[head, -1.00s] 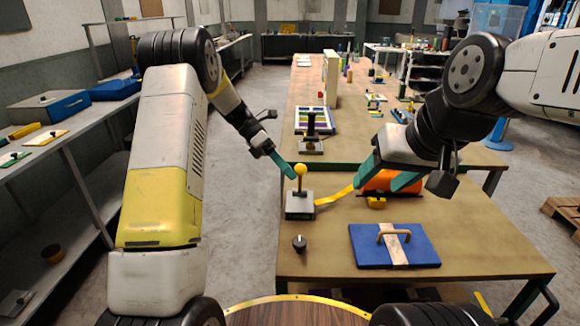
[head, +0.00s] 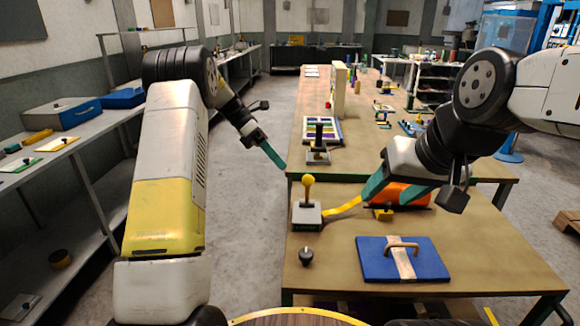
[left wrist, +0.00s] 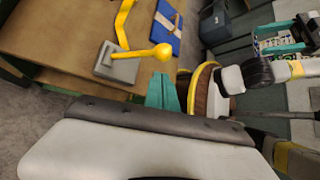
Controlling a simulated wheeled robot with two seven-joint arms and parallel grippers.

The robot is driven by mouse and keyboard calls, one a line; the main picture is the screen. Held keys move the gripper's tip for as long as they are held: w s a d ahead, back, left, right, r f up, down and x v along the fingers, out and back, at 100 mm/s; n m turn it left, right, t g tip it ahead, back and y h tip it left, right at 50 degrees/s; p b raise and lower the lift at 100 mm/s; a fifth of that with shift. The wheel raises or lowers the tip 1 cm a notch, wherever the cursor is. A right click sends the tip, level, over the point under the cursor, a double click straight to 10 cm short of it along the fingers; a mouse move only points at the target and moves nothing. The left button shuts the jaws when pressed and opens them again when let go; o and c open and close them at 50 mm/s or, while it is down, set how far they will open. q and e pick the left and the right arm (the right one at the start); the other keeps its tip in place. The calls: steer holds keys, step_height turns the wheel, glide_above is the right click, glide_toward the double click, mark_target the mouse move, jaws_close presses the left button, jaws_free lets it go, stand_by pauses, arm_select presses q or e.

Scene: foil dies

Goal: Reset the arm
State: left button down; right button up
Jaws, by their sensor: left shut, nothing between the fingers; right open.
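My left gripper (head: 275,157) is shut and empty, with teal fingers pointing down and right, left of the near table's edge. It also shows in the left wrist view (left wrist: 163,94). A grey box with a yellow-knobbed lever (head: 308,182) stands at the near table's left side, apart from the fingers. The lever also shows in the left wrist view (left wrist: 160,53). My right gripper (head: 399,192) is open at the orange cylinder (head: 400,194), which its fingers partly hide. A yellow strip (head: 343,207) runs between the grey box and the cylinder.
A blue plate with a handle (head: 430,262) and a black knob (head: 306,257) lie on the near table (head: 490,240). A second table behind holds a dark-handled lever device (head: 318,150). Shelves (head: 90,140) line the left wall. Open floor lies between shelves and tables.

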arm_select(q)
steer(key=shift+a, duration=0.15)
steer(key=s+a+r+m+t+y, duration=0.3)
steer(key=s+r+m+t+y, duration=0.15)
steer(key=s+r+m, duration=0.8)
steer(key=s+a+f+m+t+y, duration=0.2)
steer(key=s+m+t, duration=0.5)
steer(key=s, duration=0.9)
steer(key=shift+a+f+m, duration=0.4)
steer(key=shift+a+m, duration=0.05)
steer(key=shift+m, duration=0.4)
arm_select(e)
steer(key=shift+c, duration=0.3)
